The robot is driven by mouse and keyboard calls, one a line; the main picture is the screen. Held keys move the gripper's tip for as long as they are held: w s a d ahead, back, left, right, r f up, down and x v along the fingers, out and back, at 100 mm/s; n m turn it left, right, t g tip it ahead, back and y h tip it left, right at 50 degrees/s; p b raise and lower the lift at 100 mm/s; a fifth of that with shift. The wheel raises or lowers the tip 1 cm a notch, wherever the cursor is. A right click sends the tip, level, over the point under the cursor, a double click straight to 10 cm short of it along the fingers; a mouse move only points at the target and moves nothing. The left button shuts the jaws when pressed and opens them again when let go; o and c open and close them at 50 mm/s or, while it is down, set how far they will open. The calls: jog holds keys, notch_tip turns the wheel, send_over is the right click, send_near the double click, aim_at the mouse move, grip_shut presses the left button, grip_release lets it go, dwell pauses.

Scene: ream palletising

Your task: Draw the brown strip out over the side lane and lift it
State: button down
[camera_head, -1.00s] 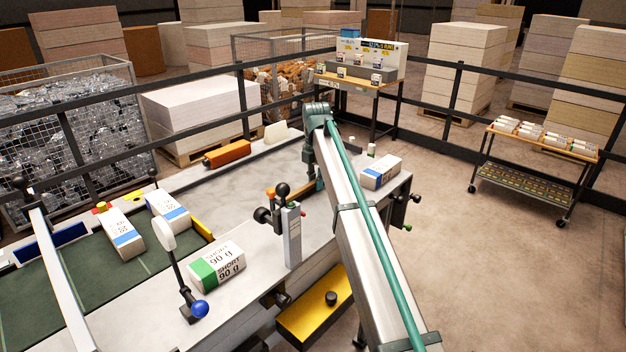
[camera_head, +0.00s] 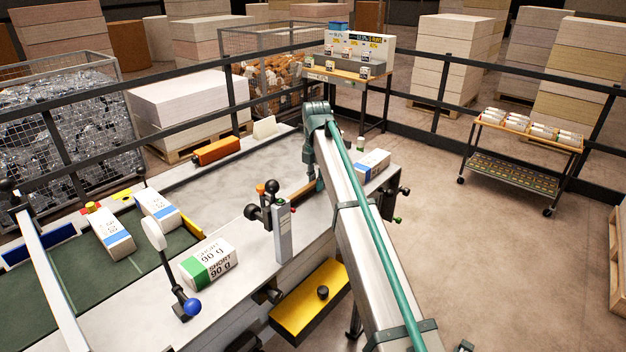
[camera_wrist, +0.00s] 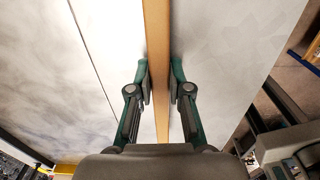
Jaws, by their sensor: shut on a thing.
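The brown strip (camera_wrist: 157,30) is long, straight and narrow and runs up the middle of the wrist view. My gripper (camera_wrist: 159,75) is shut on it, one finger on each side. In the head view the strip (camera_head: 300,194) shows as a short brown piece beside my gripper (camera_head: 317,183), partly hidden by the post and arm. It is over the pale tabletop (camera_head: 235,190), near its right side. I cannot tell whether it touches the surface. In the wrist view, the table's right edge runs to the right of the strip.
A grey post (camera_head: 283,232) with black knobs stands close left of my gripper. A wrapped ream (camera_head: 372,164) lies to its right near the table edge. A green-labelled ream (camera_head: 208,262) lies at front left. An orange block (camera_head: 216,151) sits along the back edge.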

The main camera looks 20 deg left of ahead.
jog(key=shift+r, duration=0.1)
dwell(0.3)
jog(key=shift+r+p, duration=1.55)
jog(key=shift+r, duration=1.4)
